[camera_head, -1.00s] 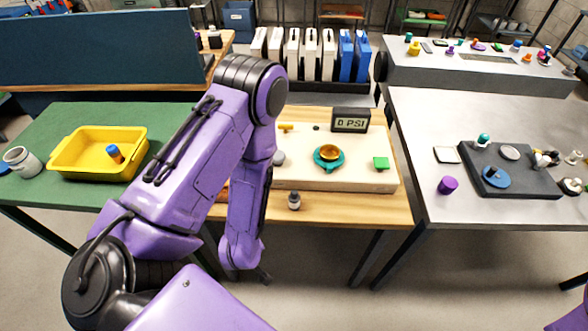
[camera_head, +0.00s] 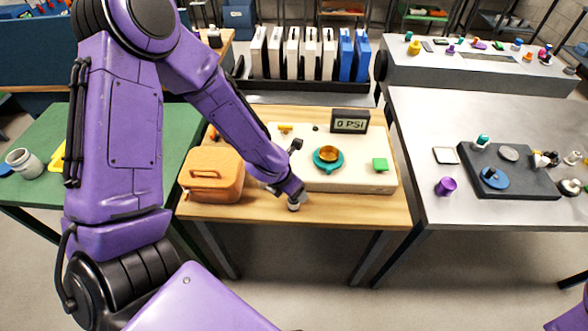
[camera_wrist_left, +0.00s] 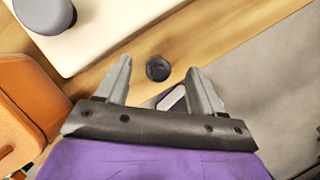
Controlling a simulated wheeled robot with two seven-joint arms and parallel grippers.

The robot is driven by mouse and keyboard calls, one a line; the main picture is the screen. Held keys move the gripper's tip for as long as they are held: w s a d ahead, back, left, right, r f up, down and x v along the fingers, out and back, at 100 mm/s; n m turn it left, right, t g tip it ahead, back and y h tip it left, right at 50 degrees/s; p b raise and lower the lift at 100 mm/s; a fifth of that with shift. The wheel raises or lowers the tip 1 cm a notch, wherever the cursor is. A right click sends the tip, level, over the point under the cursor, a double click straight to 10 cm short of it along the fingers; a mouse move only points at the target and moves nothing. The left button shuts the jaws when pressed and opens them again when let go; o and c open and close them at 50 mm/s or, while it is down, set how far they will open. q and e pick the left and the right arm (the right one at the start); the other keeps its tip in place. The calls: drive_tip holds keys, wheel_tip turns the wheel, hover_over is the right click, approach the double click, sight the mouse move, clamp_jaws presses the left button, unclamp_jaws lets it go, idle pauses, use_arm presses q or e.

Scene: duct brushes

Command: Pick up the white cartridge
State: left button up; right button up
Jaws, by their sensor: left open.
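The small white-grey cartridge with a dark cap (camera_head: 293,207) stands near the front edge of the wooden table, and its lower part shows just below my left gripper (camera_head: 289,193). In the left wrist view, the dark round top of the cartridge (camera_wrist_left: 157,68) lies in line with the gap between the two fingertips of my left gripper (camera_wrist_left: 157,66). The fingers are apart and nothing is held. The gripper hides part of the cartridge in the head view, and I cannot tell the height between them. My right gripper is not in view.
An orange case with a handle (camera_head: 213,175) stands left of the gripper. A cream panel (camera_head: 342,183) with a teal-and-yellow valve (camera_head: 327,158) and a gauge reading 0 PSI (camera_head: 350,121) lies behind. White and blue upright units (camera_head: 292,53) stand in a rack at the back.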

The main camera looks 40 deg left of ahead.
use_arm(q)
drive_tip(key=x, duration=0.2)
drive_tip(key=s+x, duration=0.1)
drive_tip(key=x, duration=0.1)
drive_tip(key=shift+w+f, duration=0.1)
drive_tip(key=shift+f, duration=0.15)
drive_tip(key=shift+w+f, duration=0.25)
drive_tip(key=shift+f, duration=0.15)
drive_tip(key=shift+r, duration=0.1)
drive_tip(key=c, duration=1.1)
drive_tip(key=shift+o, duration=0.2)
